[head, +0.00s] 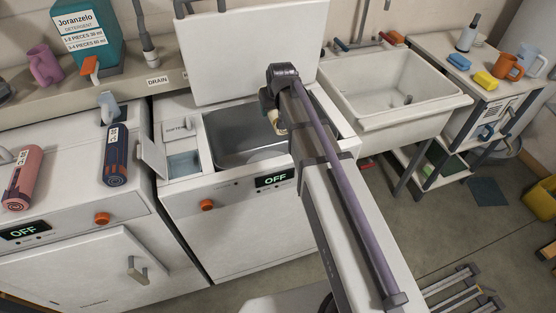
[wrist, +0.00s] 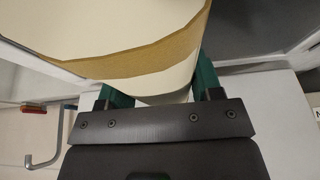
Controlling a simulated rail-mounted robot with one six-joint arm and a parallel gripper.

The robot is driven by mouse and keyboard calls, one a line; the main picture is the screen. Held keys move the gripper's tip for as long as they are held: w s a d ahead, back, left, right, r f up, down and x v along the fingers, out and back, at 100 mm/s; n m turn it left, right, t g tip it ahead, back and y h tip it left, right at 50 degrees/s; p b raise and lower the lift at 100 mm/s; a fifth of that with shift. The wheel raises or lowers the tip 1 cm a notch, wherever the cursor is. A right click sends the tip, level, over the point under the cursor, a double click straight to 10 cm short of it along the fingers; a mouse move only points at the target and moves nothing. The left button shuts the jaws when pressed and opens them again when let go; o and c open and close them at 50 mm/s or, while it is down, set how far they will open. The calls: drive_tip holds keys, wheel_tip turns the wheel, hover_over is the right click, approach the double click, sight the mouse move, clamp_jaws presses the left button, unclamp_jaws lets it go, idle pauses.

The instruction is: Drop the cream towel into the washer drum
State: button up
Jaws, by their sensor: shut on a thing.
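The cream towel (wrist: 120,25), with a tan band, fills the upper part of the wrist view between the green fingers of my gripper (wrist: 158,88). My gripper is shut on it. In the head view a small cream piece of the towel (head: 277,122) shows beside the end of my arm, and my arm hides the rest. The washer drum (head: 228,140) is a grey metal opening in the top of the middle machine, under a raised white lid (head: 250,50). The towel appears over the right part of the opening; its exact height is unclear.
A white sink (head: 395,92) is at the right. The washer panel (head: 274,180) reads OFF.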

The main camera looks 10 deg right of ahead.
wheel_tip(320, 180, down, 6)
drive_tip(key=b, duration=0.6)
drive_tip(key=shift+r, duration=0.1)
drive_tip(key=o, duration=1.1)
drive_tip(key=shift+r, duration=0.15)
drive_tip(key=p+v, duration=1)
drive_tip(key=v, duration=0.1)
drive_tip(key=shift+f, duration=0.2)
drive_tip(key=shift+w, duration=0.1)
